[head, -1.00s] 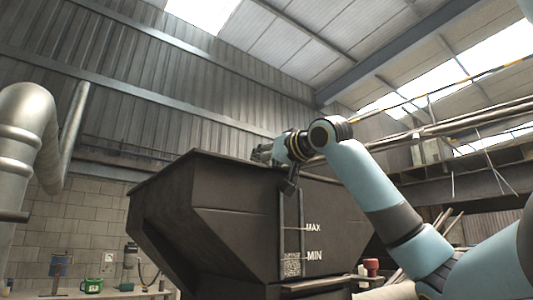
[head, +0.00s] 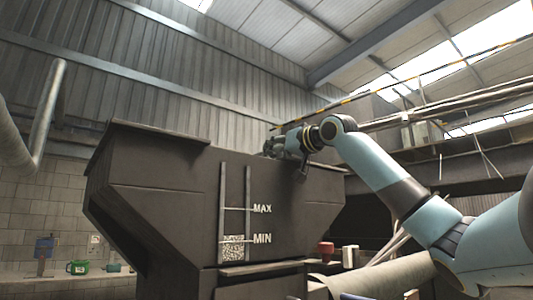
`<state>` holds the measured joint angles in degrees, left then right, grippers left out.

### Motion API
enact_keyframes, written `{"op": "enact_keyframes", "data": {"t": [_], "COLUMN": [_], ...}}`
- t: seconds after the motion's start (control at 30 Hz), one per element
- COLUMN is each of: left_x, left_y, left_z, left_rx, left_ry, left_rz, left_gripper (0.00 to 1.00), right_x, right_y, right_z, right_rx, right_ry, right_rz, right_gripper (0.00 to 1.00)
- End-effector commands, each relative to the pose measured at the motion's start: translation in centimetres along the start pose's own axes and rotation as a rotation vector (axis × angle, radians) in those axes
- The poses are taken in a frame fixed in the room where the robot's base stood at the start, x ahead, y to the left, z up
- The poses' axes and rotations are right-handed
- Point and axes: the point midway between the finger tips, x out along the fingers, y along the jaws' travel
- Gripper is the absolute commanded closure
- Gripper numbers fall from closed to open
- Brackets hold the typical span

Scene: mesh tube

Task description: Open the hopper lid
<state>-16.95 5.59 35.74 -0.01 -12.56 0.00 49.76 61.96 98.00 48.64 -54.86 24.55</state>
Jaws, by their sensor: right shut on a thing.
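The dark hopper (head: 190,225) fills the middle of the head view, with a level gauge marked MAX and MIN on its front. Its dark top edge (head: 160,134) shows from slightly below, so I cannot see how far the lid is open. My right gripper (head: 271,148) is at the hopper's top edge, right of the gauge. It is shut on what seems to be the hopper lid; the fingertips and the held part are small, dark and partly hidden by the edge. My left gripper is not in view.
A large pipe (head: 50,115) rises at the left. A red-topped item (head: 325,250) stands at the hopper's lower right. Open air lies above the hopper.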

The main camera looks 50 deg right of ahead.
Motion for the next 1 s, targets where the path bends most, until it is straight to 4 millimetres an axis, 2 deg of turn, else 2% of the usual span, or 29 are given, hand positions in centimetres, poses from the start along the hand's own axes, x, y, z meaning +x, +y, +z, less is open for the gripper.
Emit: {"op": "enact_keyframes", "data": {"t": [0.3, 0.33, 0.5, 0.8, 1.0], "left_x": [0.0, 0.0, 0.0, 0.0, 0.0], "left_y": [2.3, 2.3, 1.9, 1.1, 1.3], "left_z": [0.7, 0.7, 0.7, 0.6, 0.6], "left_rx": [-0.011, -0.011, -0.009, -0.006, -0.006], "left_ry": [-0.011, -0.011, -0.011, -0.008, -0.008], "left_rz": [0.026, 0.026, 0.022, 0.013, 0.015], "left_gripper": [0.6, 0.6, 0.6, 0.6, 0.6], "right_x": [0.0, 0.0, 0.0, 0.0, 0.0], "right_y": [0.1, 0.1, 0.1, 0.0, -0.5], "right_z": [0.1, 0.1, 0.1, -0.1, -2.4], "right_rx": [0.001, 0.001, 0.001, 0.002, 0.006], "right_ry": [-0.004, -0.004, -0.004, -0.001, 0.003], "right_rz": [0.001, 0.001, 0.0, -0.001, -0.003], "right_gripper": [1.0, 0.8, 0.6, 0.6, 0.6]}}
